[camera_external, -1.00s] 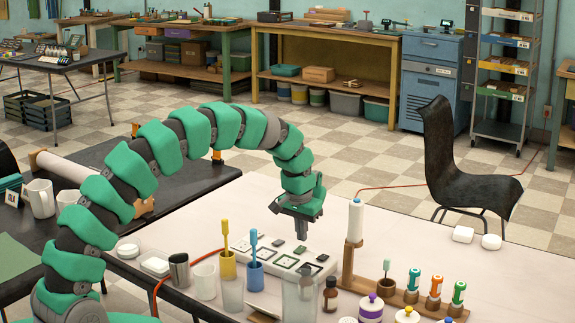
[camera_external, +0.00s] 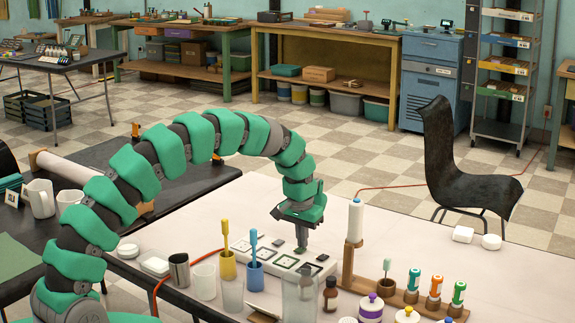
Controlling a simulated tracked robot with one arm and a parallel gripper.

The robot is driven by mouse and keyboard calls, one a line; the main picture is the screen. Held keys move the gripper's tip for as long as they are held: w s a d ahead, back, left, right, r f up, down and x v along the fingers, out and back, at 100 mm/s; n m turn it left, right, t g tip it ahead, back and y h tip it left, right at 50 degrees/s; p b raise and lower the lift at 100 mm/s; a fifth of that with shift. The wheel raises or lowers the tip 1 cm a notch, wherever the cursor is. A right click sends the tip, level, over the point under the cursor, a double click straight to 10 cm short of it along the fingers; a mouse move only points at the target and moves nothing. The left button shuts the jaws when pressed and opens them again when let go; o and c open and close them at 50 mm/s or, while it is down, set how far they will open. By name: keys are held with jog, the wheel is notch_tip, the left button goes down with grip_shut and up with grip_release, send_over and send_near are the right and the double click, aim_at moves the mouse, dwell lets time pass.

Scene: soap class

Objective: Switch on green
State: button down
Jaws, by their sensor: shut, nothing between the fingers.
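A white switch panel (camera_external: 318,271) lies on the pale table. It has a row of dark switches, with a row of dark-framed squares in front of them. My gripper (camera_external: 301,242) points down over the panel, its fingers shut and empty. The fingertips are at a dark switch (camera_external: 300,250) in the back row and appear to touch it, partly covering it. Another switch (camera_external: 322,257) shows to its right and one (camera_external: 280,242) to its left. I cannot make out which switch is green, or whether any is on.
A yellow brush (camera_external: 226,240) and a blue brush (camera_external: 254,250) stand in cups at the panel's front left. A clear glass (camera_external: 299,300) and a brown bottle (camera_external: 330,294) stand in front. A wooden stand with a white cylinder (camera_external: 355,220) rises to the right. The table behind is clear.

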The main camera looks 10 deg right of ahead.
jog(key=shift+s+a, duration=0.1)
jog(key=shift+s+a+r, duration=0.15)
jog(key=shift+s+a, duration=0.3)
jog(key=shift+a, duration=0.05)
jog(key=shift+r, duration=0.1)
notch_tip(320, 180, up, 14)
jog(key=s+a+p, duration=0.1)
jog(key=shift+f+p, duration=0.25)
jog(key=shift+p, duration=0.1)
dwell(0.4)
